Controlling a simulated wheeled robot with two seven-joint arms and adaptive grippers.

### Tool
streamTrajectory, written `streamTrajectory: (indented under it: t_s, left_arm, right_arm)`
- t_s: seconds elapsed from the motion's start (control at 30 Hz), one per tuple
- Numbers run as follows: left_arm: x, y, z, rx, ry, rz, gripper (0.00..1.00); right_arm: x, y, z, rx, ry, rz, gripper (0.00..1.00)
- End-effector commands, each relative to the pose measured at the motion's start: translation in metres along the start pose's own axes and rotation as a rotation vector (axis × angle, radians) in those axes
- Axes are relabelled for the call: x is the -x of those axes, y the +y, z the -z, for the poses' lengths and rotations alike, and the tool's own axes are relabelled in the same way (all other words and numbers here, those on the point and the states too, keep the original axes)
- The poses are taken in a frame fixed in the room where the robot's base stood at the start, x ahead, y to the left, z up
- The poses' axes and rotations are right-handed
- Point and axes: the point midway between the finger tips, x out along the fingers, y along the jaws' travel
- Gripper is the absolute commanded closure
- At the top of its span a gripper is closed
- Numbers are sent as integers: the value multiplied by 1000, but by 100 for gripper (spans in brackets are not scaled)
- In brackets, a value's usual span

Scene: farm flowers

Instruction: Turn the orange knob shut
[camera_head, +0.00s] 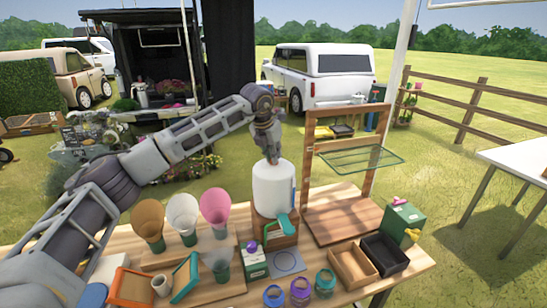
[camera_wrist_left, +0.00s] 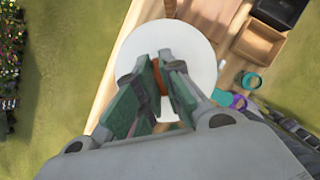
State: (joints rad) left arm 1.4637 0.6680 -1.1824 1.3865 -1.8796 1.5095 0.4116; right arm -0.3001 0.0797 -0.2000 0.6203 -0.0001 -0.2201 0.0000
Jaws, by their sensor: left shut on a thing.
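A white, round-topped tank (camera_head: 273,190) stands upright on a wooden stand at the middle of the table. My left gripper (camera_head: 272,160) reaches down onto the top of the tank. In the left wrist view the green-padded fingers of my left gripper (camera_wrist_left: 155,85) are closed over the white tank top (camera_wrist_left: 195,45). A little of the orange knob (camera_wrist_left: 160,76) shows between the fingers, and they are shut on it. The rest of the knob is hidden by the fingers. My right gripper is not in view.
Brown, white and pink cones (camera_head: 182,214) stand left of the tank. A wooden frame with a green shelf (camera_head: 358,160) stands right of it. Brown (camera_head: 353,265) and black trays (camera_head: 385,255) and several small jars (camera_head: 300,291) sit toward the front.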

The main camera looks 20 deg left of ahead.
Motion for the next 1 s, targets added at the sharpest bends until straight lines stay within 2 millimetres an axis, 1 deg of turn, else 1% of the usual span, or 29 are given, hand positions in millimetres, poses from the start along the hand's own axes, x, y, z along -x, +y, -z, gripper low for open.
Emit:
streamTrajectory:
  t_s: [0.37, 1.0]
  left_arm:
    - [-1, 1, 1, -228, 4, 97, 100]
    - [0, 3, -1, -587, 3, 246, 100]
  right_arm:
    - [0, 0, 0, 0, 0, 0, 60]
    - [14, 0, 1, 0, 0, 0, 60]
